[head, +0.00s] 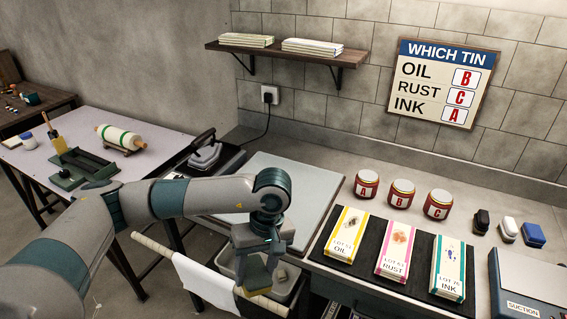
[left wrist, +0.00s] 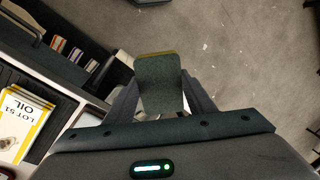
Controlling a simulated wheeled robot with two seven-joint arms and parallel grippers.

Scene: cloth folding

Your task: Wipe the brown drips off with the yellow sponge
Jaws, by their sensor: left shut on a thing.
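My left gripper (head: 258,262) is shut on the yellow sponge (head: 256,278), above the front edge of the bench. In the left wrist view the sponge (left wrist: 160,85) shows a dark green face and a thin yellow edge between my two fingers. No brown drips can be told for certain. Brownish marks show on the oil packet (head: 347,232) and the rust packet (head: 399,248), but I cannot tell whether they are drips. My right gripper is out of view.
A pale rail (head: 190,267) with white cloth and a grey bin (head: 285,287) are close to the sponge. Red tins labelled A (head: 367,184), B (head: 401,194) and C (head: 438,204) stand behind the packets, beside an ink packet (head: 448,268). A grey board (head: 290,180) lies bare.

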